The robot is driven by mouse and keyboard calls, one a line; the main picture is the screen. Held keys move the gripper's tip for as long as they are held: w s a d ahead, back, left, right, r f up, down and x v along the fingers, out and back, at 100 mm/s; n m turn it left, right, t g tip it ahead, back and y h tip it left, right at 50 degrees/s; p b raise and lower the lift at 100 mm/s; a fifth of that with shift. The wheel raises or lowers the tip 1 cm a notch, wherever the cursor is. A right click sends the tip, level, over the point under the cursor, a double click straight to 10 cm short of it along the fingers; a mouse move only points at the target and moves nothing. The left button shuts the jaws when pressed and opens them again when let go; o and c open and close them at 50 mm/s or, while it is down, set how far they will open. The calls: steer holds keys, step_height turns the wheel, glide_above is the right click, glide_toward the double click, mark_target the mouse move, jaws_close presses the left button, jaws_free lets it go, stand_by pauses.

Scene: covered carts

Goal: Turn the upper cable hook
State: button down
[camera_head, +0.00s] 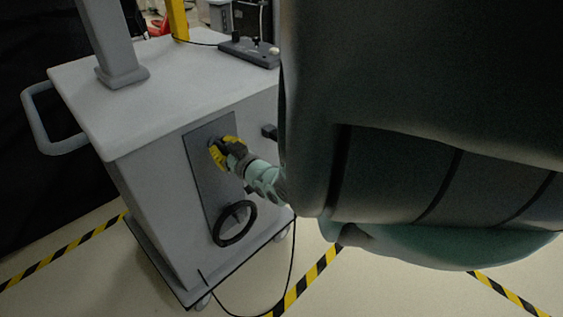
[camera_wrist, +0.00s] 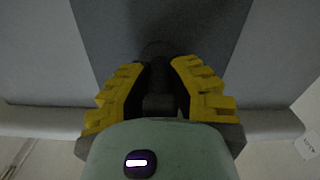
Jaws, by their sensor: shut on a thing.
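A grey cart (camera_head: 140,75) has a darker panel (camera_head: 200,165) on its side. My gripper (camera_head: 219,152), with yellow ribbed fingers, is at the upper part of this panel. In the wrist view my gripper (camera_wrist: 158,88) has a finger on each side of a dark upper cable hook (camera_wrist: 156,50) and is shut on it. The fingers and the poor light hide most of the hook, so its angle cannot be told. A lower cable hook (camera_head: 241,207) on the panel carries a black cable coil (camera_head: 222,238).
A loose black cable (camera_head: 293,262) hangs from the cart to the floor. A handle (camera_head: 42,120) sticks out at the cart's left. A dark device (camera_head: 250,50) lies on the cart top. Yellow-black tape (camera_head: 310,279) marks the open floor.

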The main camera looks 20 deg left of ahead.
steer(key=shift+r, duration=0.15)
steer(key=c, duration=1.1)
jaws_free()
steer(key=shift+s, duration=0.1)
steer(key=shift+c, duration=0.2)
steer(key=shift+o, duration=1.4)
steer(key=shift+d, duration=0.15)
steer(key=v, duration=1.1)
steer(key=shift+s, duration=0.2)
steer(key=shift+d, duration=0.15)
